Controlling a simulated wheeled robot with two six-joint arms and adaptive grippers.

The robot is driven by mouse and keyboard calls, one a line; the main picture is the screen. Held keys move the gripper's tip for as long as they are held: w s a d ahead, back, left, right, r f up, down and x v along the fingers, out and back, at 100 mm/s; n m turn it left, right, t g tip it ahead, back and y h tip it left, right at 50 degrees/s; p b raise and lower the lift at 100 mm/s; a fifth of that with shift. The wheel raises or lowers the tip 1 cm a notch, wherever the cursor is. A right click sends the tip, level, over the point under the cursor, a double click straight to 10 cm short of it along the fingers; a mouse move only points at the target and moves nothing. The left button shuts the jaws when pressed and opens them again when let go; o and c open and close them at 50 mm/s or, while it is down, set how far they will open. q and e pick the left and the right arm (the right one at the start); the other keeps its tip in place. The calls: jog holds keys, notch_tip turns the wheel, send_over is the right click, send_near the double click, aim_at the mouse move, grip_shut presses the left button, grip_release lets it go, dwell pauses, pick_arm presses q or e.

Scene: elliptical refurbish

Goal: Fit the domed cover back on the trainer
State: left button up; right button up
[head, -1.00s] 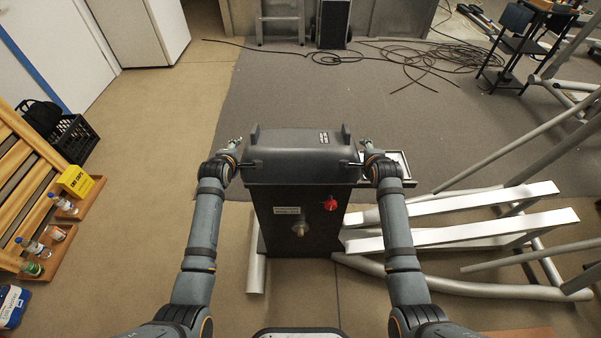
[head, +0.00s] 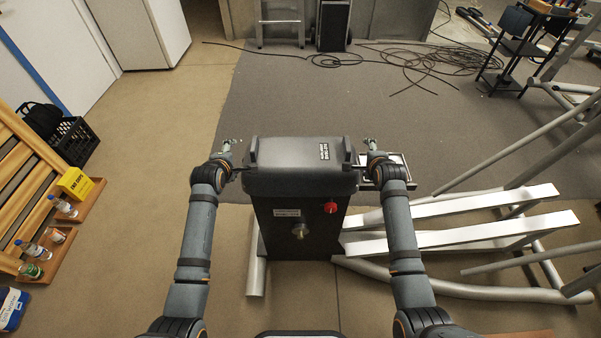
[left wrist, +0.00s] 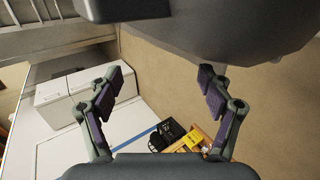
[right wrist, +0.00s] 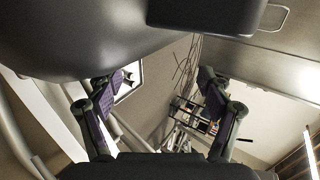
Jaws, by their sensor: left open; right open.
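The dark grey domed cover (head: 300,165) sits on top of the trainer's black housing (head: 275,225), and I see no clear gap between them. Two upright tabs stand at the cover's left and right ends. The housing has a red knob (head: 330,207) and a metal shaft (head: 300,231) on its near face. My left gripper (head: 228,150) is open beside the cover's left end, apart from it. My right gripper (head: 370,148) is open beside the right end. In the left wrist view (left wrist: 160,85) and right wrist view (right wrist: 155,85), nothing is between the fingers.
A small tray (head: 398,165) is right of the cover, close to my right arm. White pedal rails (head: 490,230) and grey tubes extend to the right. A wooden rack with bottles and a yellow box (head: 75,183) stands at left. Black cable (head: 430,60) lies on the floor behind.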

pick_arm(q)
jog(key=v, duration=1)
pick_arm(e)
jog(key=v, duration=1.2)
